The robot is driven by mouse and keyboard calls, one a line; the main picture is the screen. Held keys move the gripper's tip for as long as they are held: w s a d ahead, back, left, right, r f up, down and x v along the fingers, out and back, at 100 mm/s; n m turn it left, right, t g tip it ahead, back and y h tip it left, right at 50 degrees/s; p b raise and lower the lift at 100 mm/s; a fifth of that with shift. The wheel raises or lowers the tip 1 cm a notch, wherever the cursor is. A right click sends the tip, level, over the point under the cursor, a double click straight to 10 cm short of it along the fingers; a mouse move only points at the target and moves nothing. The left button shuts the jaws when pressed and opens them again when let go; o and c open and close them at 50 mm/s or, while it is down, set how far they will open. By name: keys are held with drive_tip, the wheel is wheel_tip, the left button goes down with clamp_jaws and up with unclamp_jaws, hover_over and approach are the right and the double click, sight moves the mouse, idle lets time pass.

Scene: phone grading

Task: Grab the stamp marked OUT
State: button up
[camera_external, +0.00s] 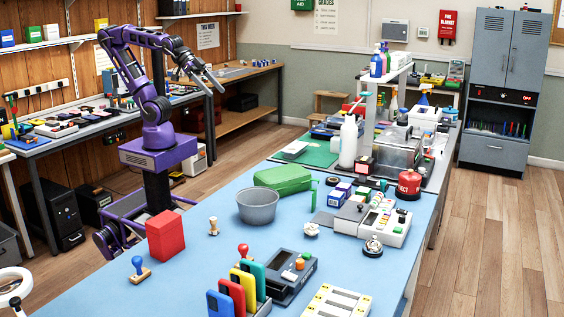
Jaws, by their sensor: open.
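Three small hand stamps stand on the blue-topped table (190,276). A blue-handled stamp (138,268) on a wooden base is at the near left. A plain wooden-handled stamp (213,226) is left of the grey bowl. A red-handled stamp (243,250) is behind the coloured phones, its lower part partly hidden. No marking is readable on any of them, so I cannot tell which says OUT. My gripper (214,80) is open and empty, high at the upper left, well away from and above the stamps.
A red box (165,236) stands between the blue-handled and wooden-handled stamps. A grey bowl (258,207), green case (283,180), several upright phones (218,303) and a dark device (290,279) crowd the table. Bare tabletop surrounds the wooden-handled stamp.

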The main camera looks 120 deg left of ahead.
drive_tip(key=s+a+f+m+g, duration=0.2)
drive_tip(key=s+a+f+g, duration=0.2)
drive_tip(key=s, duration=0.6)
drive_tip(key=shift+s+a+f+h+p, duration=0.15)
drive_tip(key=shift+a+f+h+p, duration=0.2)
drive_tip(key=shift+f, duration=0.6)
drive_tip(key=c, duration=0.4)
drive_tip(key=shift+c, duration=0.2)
